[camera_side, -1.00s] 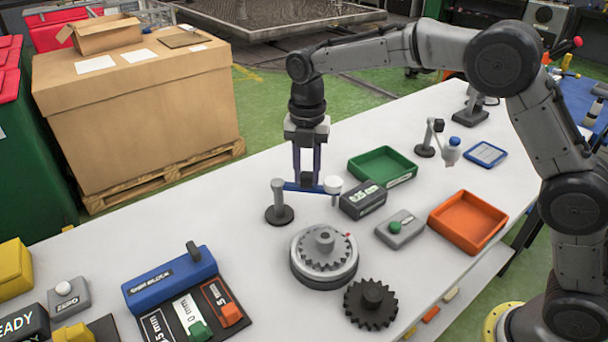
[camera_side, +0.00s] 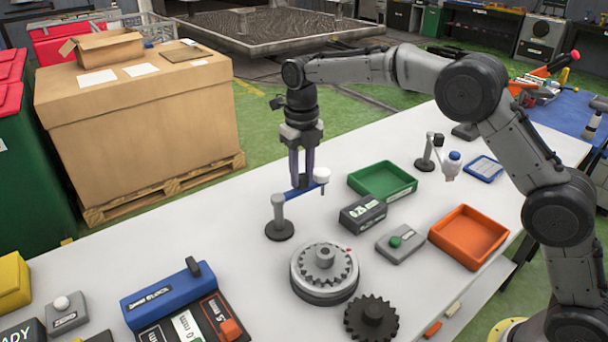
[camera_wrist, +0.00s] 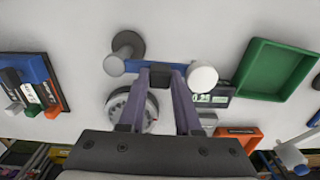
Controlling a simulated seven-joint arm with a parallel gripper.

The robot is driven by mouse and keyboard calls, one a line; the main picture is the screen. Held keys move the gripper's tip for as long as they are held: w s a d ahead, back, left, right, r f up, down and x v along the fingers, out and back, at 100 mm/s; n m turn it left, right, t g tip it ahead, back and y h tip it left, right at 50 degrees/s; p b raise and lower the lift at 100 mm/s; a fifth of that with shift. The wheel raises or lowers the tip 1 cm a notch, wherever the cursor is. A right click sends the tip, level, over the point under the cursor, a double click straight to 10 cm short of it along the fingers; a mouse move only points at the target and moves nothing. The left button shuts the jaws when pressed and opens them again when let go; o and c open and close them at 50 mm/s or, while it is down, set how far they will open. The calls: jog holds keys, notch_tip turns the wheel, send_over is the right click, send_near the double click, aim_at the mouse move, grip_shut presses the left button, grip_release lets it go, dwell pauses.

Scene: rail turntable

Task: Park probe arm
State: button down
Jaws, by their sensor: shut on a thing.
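The probe arm is a blue bar (camera_side: 290,194) on a grey post with a round dark base (camera_side: 279,231). A white cylindrical probe head (camera_side: 322,174) sits at its free end. My gripper (camera_side: 302,183) points down and is shut on the blue bar's dark grip, between post and head. The wrist view also shows the grip between my fingers (camera_wrist: 160,75), with the post (camera_wrist: 124,55) left and the head (camera_wrist: 203,77) right. In the side view the bar points right and away, behind the turntable with a grey gear (camera_side: 324,268), and the head is clear of the gear.
A dark gauge block (camera_side: 362,214) and a green tray (camera_side: 382,181) lie right of the probe arm. A grey box with a green button (camera_side: 400,243), an orange tray (camera_side: 468,236) and a dark gear (camera_side: 371,318) are nearer. Table behind the probe arm is clear.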

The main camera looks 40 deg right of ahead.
jog(key=shift+w+r+n, duration=0.15)
jog(key=shift+w+n, duration=0.05)
jog(key=shift+n, duration=0.1)
jog(key=c, duration=0.9)
grip_release()
jog(key=shift+r, duration=6.85)
jog(key=shift+d, duration=0.1)
